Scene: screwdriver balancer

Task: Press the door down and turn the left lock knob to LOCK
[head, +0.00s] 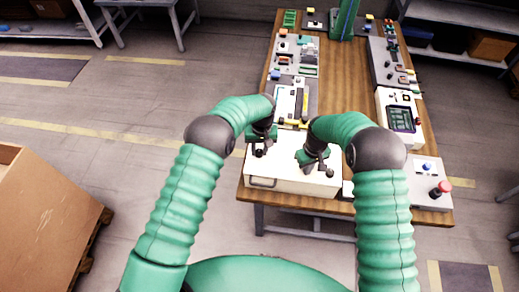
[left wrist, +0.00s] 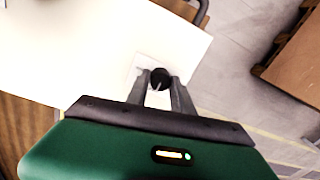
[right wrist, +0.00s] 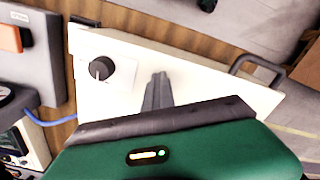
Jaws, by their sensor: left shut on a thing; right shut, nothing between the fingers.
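The white door (head: 288,177) lies flat on the near left part of the table, with a grey bar handle (head: 263,183) at its front edge. My left gripper (head: 258,150) is shut on the black left lock knob, which shows between the fingertips in the left wrist view (left wrist: 160,78). My right gripper (head: 309,169) is shut and empty, its tips at the door's surface; whether they touch cannot be told. The black right knob (right wrist: 98,68) with a white pointer line stands beside it, apart from the fingers. The lock labels are too small or hidden to read.
The wooden table (head: 340,118) carries several device panels towards the back. A grey panel with a red button (head: 444,186) sits at the near right. A blue cable (right wrist: 52,119) runs beside the door. A cardboard box (head: 45,220) stands on the floor at the left.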

